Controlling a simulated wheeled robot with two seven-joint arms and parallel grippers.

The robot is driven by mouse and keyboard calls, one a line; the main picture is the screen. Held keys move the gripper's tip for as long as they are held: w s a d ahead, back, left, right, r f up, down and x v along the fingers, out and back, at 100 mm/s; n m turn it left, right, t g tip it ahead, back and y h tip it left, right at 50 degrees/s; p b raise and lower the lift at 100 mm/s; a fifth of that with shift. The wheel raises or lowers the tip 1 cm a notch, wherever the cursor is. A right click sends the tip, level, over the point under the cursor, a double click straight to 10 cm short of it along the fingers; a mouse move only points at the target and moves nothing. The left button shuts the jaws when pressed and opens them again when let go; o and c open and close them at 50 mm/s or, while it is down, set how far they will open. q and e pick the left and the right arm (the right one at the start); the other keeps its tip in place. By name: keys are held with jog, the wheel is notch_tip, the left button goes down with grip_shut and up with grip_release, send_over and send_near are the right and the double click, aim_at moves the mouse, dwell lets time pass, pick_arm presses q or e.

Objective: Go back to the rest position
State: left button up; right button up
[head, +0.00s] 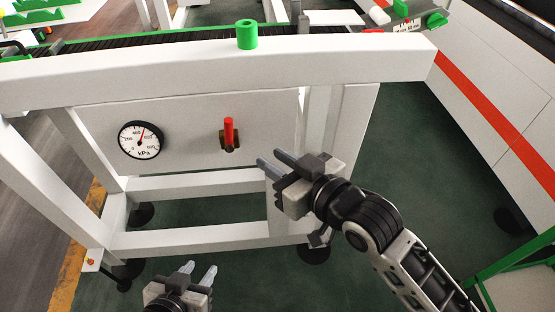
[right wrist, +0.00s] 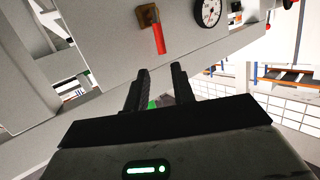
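My right gripper (head: 272,163) is in front of the white rack panel, to the right of and a little below the red valve handle (head: 229,132). Its two fingers are apart with nothing between them; they also show in the right wrist view (right wrist: 158,92). My left gripper (head: 198,274) is low at the bottom of the head view, in front of the rack's lower bars. Its fingers are apart and empty. The red handle stands upright in the head view and also shows in the right wrist view (right wrist: 158,38). Neither gripper touches it.
The white rack (head: 180,80) spans the view ahead. A round kPa gauge (head: 141,140) sits left of the valve. A green cylinder (head: 247,35) stands on the top beam. Green floor (head: 430,170) is free at right. A green frame (head: 515,252) is at lower right.

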jog(key=s+d+f+m+h, duration=0.1)
jog(key=s+d+f+h, duration=0.1)
jog(key=s+d+f, duration=0.2)
jog(key=s+d+f+m+g+h, duration=0.1)
jog(key=s+d+f, duration=0.3)
jog(key=f, duration=0.5)
jog(key=s+d+f+m+g+h, duration=0.1)
jog(key=s+d+f+m+h, duration=0.1)
jog(key=s+d+f+h, duration=0.1)
notch_tip(320, 180, down, 4)
jog(key=shift+s+d+r+h, duration=0.15)
jog(key=shift+s+d+h, duration=0.15)
jog(key=shift+s+d, duration=0.45)
jog(key=shift+w+d, duration=0.15)
jog(key=shift+w, duration=0.05)
jog(key=shift+d, duration=0.1)
dwell(0.4)
